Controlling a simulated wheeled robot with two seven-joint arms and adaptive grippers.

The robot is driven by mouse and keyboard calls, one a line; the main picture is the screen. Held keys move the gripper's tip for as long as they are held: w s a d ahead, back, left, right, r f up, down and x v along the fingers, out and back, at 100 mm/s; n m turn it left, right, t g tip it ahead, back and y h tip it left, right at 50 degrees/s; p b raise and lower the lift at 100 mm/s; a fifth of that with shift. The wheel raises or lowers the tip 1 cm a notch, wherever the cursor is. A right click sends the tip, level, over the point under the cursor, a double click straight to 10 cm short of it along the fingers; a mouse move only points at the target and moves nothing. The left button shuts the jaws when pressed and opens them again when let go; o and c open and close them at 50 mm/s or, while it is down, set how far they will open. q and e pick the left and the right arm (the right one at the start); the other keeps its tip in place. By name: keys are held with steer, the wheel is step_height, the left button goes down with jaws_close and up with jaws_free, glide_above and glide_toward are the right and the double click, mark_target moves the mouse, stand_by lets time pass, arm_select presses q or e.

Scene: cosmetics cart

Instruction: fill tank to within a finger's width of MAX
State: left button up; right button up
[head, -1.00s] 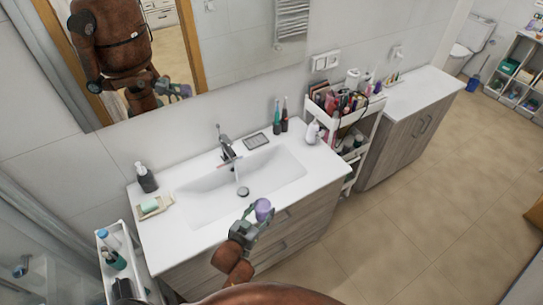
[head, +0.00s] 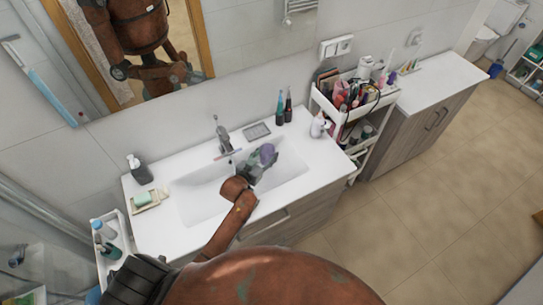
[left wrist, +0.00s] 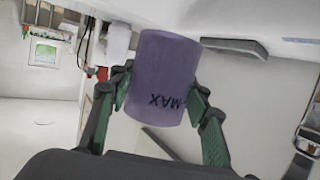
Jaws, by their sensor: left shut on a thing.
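A purple tank (head: 267,154) is in my left gripper (head: 256,165), over the white sink basin (head: 196,205), just to the right of the faucet (head: 222,136). In the left wrist view the purple tank (left wrist: 158,68) shows large between the two green-padded fingers, which press on its sides. The word MAX is on its wall, upside down in that view. The inside of the tank and its water level cannot be seen. The faucet's outlet is partly behind the gripper, and I cannot tell whether water runs. My right gripper is not in view.
A soap dispenser (head: 139,168) and soap dish (head: 148,199) stand at the counter's left. A cart (head: 349,120) full of cosmetics stands to the right. The counter's right front is clear.

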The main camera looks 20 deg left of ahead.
mark_target(266, 159)
arm_select(q)
steer(key=f+b, duration=0.2)
steer(key=f, duration=0.1)
steer(key=shift+w+f+b, duration=0.3)
steer(key=shift+f+b, duration=0.05)
steer(key=shift+b, duration=0.05)
steer(key=shift+w+f, duration=0.15)
steer(key=shift+f, duration=0.2)
steer(key=shift+a+f+b, duration=0.1)
steer(key=shift+b, duration=0.3)
steer(key=shift+a+f, duration=0.15)
steer(key=shift+a, duration=0.15)
steer(key=s+a+f+b, duration=0.3)
steer(key=a+f+b, duration=0.1)
steer(key=a+b, duration=0.2)
steer(key=shift+a+f, duration=0.3)
steer(key=shift+a, duration=0.6)
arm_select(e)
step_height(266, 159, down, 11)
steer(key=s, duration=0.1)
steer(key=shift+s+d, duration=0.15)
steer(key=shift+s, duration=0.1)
arm_select(q)
steer(key=shift+a, duration=0.1)
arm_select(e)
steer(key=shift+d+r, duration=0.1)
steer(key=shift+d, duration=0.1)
